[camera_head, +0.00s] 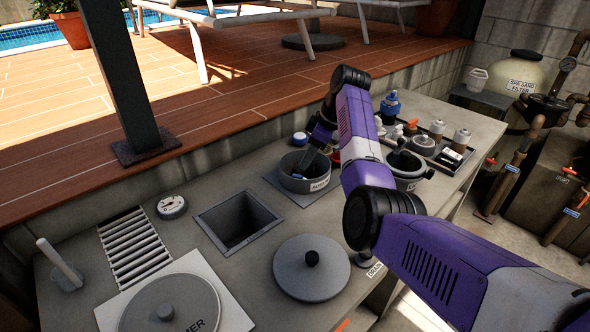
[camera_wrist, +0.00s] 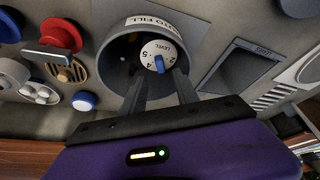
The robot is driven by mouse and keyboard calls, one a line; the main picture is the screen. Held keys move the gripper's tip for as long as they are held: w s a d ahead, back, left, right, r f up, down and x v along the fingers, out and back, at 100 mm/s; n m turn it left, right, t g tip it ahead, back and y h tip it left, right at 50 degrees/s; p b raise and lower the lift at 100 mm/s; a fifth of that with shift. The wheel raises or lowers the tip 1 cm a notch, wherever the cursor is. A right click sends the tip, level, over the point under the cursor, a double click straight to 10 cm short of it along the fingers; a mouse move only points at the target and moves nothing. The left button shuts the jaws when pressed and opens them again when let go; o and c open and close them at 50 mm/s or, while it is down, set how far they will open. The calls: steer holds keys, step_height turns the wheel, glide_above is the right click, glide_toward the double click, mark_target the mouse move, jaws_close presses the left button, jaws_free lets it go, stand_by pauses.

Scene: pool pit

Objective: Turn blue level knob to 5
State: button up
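The blue level knob (camera_wrist: 159,63) sits on a white dial (camera_wrist: 150,52) with black numbers and the word LEVEL, inside the round grey AUTO FILL well (camera_wrist: 117,48). The wrist view shows the dial turned around; 2, 4 and 5 can be made out. Which number the knob points to is not clear. My gripper (camera_wrist: 158,76) reaches into the well with its two fingers apart, one on either side of the blue knob. I cannot tell whether they touch it. In the head view the well (camera_head: 291,184) shows a bit of blue (camera_head: 297,177) beside my gripper (camera_head: 308,160).
A square open pit (camera_head: 237,222) and a round grey lid (camera_head: 311,268) lie nearby on the counter. A red knob (camera_wrist: 61,36) and a blue button (camera_wrist: 84,101) stand beside the well. Bottles and another pot (camera_head: 405,167) crowd the right side.

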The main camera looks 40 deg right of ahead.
mark_target(298, 175)
steer(key=x, duration=0.6)
steer(key=shift+w+a+f, duration=0.15)
steer(key=shift+f, duration=0.25)
steer(key=shift+c, duration=0.5)
jaws_close()
